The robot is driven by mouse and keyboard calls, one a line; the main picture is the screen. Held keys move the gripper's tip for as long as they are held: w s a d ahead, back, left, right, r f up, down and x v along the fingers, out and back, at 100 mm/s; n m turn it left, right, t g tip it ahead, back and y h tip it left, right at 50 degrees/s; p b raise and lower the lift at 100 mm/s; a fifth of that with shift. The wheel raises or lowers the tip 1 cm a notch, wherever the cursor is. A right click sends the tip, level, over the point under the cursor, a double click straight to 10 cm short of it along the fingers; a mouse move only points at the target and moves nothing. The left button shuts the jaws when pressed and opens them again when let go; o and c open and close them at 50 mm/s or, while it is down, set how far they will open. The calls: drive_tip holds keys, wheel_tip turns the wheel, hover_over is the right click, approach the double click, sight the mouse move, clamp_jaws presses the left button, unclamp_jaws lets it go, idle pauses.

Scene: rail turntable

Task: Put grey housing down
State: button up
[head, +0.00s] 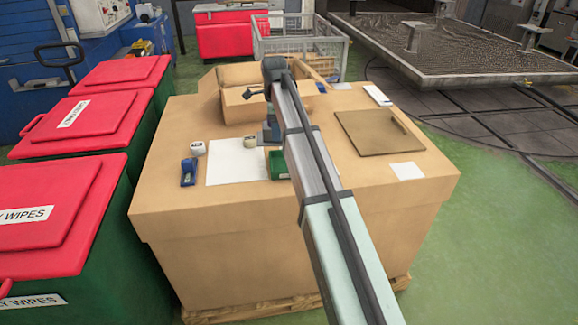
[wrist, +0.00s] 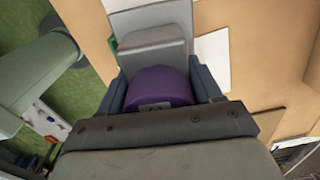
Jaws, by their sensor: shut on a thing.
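My gripper (wrist: 158,82) is shut on the grey housing (wrist: 150,24), which shows in the wrist view as a stepped light grey piece. A purple rounded part (wrist: 158,88) sits between the two fingers next to the grey; I cannot tell for certain whether it belongs to the housing. In the head view my arm hides most of the gripper and the housing above the cardboard-covered table (head: 300,205). Whether the housing touches the table cannot be told.
A white sheet (head: 232,165), a blue dispenser (head: 188,173), white rolls (head: 198,148) and a green tray (head: 279,164) are near the arm. A brown board (head: 380,132) lies right; an open carton (head: 240,103) stands behind. The front left of the table is clear.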

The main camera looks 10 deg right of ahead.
drive_tip(key=d, duration=0.2)
drive_tip(key=s+d, duration=0.1)
drive_tip(key=d, duration=0.1)
drive_tip(key=shift+r, duration=0.1)
drive_tip(key=shift+s+d, duration=0.3)
drive_tip(key=shift+s, duration=0.5)
drive_tip(key=shift+f, duration=5.05)
drive_tip(key=shift+f, duration=0.1)
drive_tip(key=o, duration=1.5)
drive_tip(key=shift+o, duration=0.2)
